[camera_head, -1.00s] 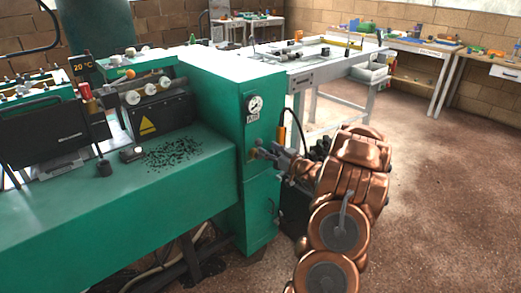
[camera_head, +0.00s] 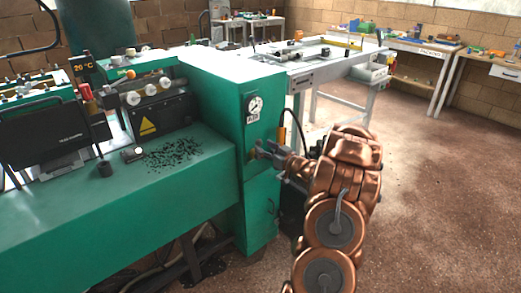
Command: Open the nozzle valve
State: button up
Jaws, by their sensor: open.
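The nozzle valve is at the front face of the green machine cabinet (camera_head: 222,90), below the round pressure gauge (camera_head: 255,105). A small brassy part shows there at my fingertips, too small to tell its exact shape or position. My gripper (camera_head: 261,150) reaches in from the right, with its fingers open and their tips at or very near the cabinet face. I cannot tell whether they touch the valve. My copper-coloured arm comes up from the bottom right and hides the area right of the cabinet.
Dark paper plugs (camera_head: 173,154) lie scattered on the green machine bed (camera_head: 110,205) at left. A black cable (camera_head: 297,122) loops behind my gripper. A white table (camera_head: 340,66) stands behind the cabinet. The brown floor (camera_head: 440,200) at right is clear.

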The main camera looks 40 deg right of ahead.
jog(key=shift+w+p, duration=0.35)
jog(key=shift+w, duration=1.05)
jog(key=c, duration=0.8)
